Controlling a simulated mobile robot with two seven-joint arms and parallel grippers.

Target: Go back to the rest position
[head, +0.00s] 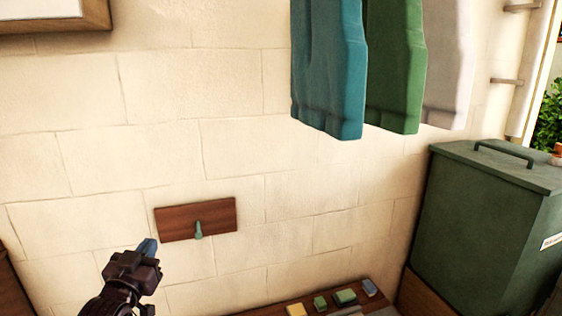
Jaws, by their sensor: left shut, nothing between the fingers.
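My left gripper (148,247) is at the lower left of the head view, in front of the pale block wall (190,95). Its fingers are shut with nothing held, and they point up and to the right. It is left of and a little below a wooden wall plate (172,222) with a small green hook or lever (198,230); in the picture they are apart. My right gripper is not in the view.
Blue (328,65), green (394,65) and white (446,70) towels hang at the upper right. A green lidded bin (480,225) stands at the right. Below, a wooden shelf (268,312) holds several small coloured blocks (345,297). The wall's middle is clear.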

